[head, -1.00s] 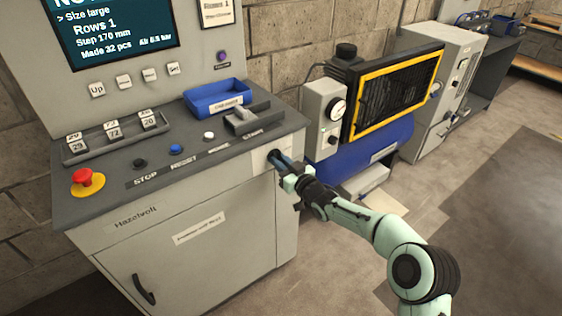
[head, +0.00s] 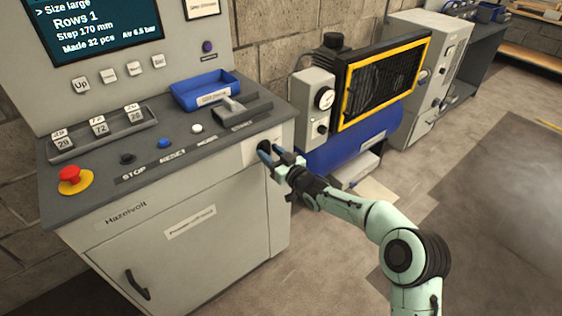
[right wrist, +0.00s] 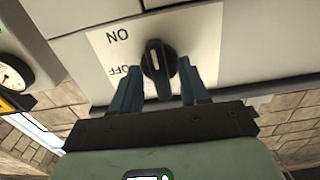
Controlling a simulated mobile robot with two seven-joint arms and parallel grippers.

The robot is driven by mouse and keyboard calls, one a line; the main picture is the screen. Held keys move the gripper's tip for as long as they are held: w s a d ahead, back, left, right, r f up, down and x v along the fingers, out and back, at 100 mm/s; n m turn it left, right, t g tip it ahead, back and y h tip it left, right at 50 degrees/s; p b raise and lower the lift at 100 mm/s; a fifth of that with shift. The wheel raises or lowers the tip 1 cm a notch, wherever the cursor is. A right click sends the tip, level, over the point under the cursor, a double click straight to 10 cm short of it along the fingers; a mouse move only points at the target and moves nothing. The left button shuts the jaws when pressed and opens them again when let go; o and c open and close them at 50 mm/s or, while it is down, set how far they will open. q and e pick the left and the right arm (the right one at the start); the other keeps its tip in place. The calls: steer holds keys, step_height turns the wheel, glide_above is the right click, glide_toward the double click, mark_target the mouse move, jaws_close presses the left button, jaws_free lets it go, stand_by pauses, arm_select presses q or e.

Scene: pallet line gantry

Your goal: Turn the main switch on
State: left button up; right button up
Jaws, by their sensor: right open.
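The main switch is a black rotary knob (right wrist: 157,65) with a white mark, on a pale plate (right wrist: 205,35) lettered ON and OFF. The lettering appears upside down in the right wrist view. The white mark runs roughly up and down the picture; I cannot tell which label it is set to. In the head view the knob (head: 264,146) is on the upper right of the cabinet front, partly behind my fingers. My right gripper (head: 269,153) is open, its two blue fingers (right wrist: 157,80) on either side of the knob, with gaps visible. My left gripper is not in view.
The grey cabinet (head: 110,255) carries a sloping control panel with a red emergency button (head: 70,174), several small buttons, and a blue tray (head: 205,91). A blue compressor tank (head: 350,143) stands to the right. The floor (head: 490,200) at right is clear.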

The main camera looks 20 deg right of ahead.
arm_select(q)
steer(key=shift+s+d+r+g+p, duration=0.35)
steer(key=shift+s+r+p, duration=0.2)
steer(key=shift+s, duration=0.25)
arm_select(e)
steer(key=v, duration=1.3)
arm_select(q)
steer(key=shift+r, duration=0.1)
